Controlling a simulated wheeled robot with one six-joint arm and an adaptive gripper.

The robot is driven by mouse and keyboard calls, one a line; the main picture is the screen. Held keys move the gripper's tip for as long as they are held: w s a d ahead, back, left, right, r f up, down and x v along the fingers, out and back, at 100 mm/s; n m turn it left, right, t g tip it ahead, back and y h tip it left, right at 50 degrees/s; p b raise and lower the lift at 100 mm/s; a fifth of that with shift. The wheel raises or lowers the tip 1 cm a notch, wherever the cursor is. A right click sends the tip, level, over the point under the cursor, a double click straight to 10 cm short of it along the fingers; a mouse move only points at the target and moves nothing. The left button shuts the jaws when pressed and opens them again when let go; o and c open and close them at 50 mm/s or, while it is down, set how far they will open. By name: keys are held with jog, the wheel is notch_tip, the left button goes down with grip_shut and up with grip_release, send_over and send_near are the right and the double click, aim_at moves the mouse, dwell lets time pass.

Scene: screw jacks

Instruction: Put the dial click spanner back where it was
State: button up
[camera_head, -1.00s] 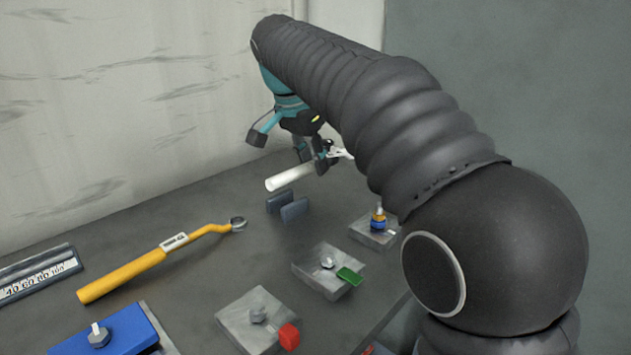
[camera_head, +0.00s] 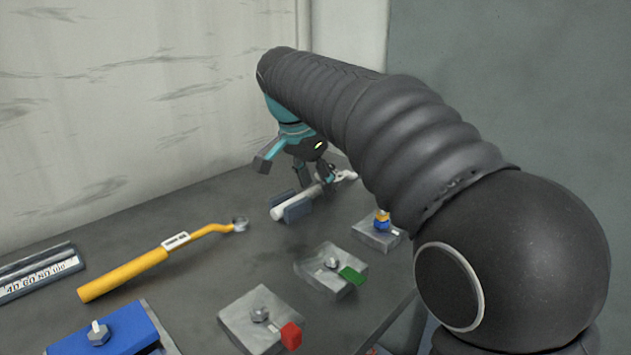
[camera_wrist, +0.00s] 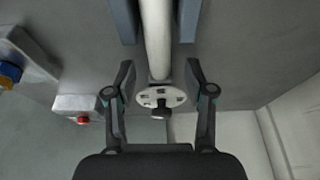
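The dial click spanner, white-handled (camera_head: 281,213), lies low between the two upright blue-grey plates of a rest (camera_head: 298,211) at the back of the table. In the wrist view its white shaft (camera_wrist: 157,40) runs between the plates (camera_wrist: 188,20), with a pale round dial-like head nearer my gripper. My gripper (camera_head: 314,183) is down over the head end of the spanner. In the wrist view, the fingers of my gripper (camera_wrist: 160,76) stand apart on either side of the spanner, with a visible gap on each side. The spanner's underside contact is hidden.
A yellow-handled spanner (camera_head: 128,274) lies left on the table. Jacks with red (camera_head: 291,336), green (camera_head: 352,276) and blue-yellow (camera_head: 382,220) parts stand in front and right. A blue block (camera_head: 125,325) and a marked rail (camera_head: 40,277) are at left. A wall stands behind.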

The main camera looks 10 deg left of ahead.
jog(key=p+v, duration=0.1)
jog(key=v, duration=1.1)
jog(key=shift+p, duration=0.3)
